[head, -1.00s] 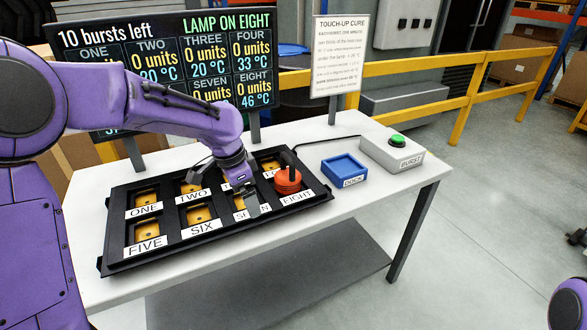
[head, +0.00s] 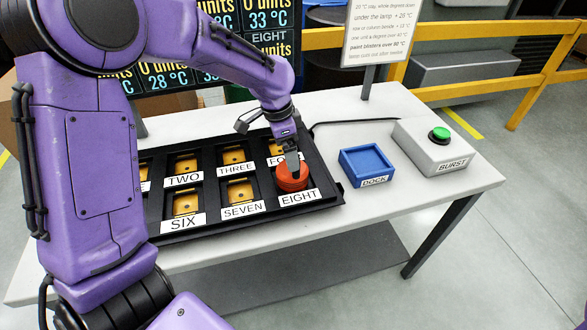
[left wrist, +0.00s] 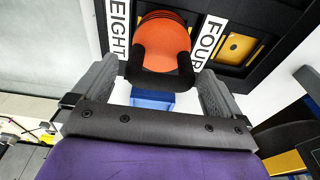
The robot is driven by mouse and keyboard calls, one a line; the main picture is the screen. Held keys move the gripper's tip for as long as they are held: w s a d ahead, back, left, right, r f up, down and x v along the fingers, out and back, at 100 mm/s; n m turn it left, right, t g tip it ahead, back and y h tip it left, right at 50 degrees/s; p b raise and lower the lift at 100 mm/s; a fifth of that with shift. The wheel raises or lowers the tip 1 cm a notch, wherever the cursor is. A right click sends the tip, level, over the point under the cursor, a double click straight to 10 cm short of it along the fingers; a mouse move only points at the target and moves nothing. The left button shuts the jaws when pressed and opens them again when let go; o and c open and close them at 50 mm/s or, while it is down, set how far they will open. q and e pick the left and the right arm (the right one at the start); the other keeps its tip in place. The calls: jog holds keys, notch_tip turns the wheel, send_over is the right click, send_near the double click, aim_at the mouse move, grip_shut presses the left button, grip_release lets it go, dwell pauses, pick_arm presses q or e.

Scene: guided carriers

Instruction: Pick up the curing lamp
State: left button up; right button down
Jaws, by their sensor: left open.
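The curing lamp (head: 292,178), an orange-red round body with a black handle, sits over the EIGHT cell at the right front corner of the black carrier tray (head: 180,237). My left gripper (head: 291,155) is directly above it, pointing down, with the arm coming in from the left. In the left wrist view the lamp (left wrist: 162,45) shows between the two open fingers, one on each side of its black handle (left wrist: 158,76). I cannot tell whether the fingers touch the handle. My right gripper is not in view.
A blue dock (head: 347,168) stands empty right of the tray. Beyond it is a grey box with a green BURST button (head: 439,134). A cable runs behind the dock. A display board (head: 270,55) and a notice (head: 378,35) stand at the back. The table's right front is clear.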

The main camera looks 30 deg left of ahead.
aim_at(295, 182)
pick_arm(q)
jog(key=f, duration=0.2)
jog(key=w+f+p, duration=0.1)
jog(key=f, duration=0.1)
jog(key=w+d+f, duration=0.1)
jog(key=f, duration=0.1)
jog(key=shift+w, duration=0.1)
jog(key=shift+r, duration=0.15)
jog(key=shift+s+a, duration=0.1)
jog(key=shift+s, duration=0.2)
jog(key=shift+c, duration=0.9)
jog(key=c, duration=1)
jog(key=shift+w+r, duration=0.1)
jog(key=shift+w, duration=0.05)
jog(key=c, duration=0.4)
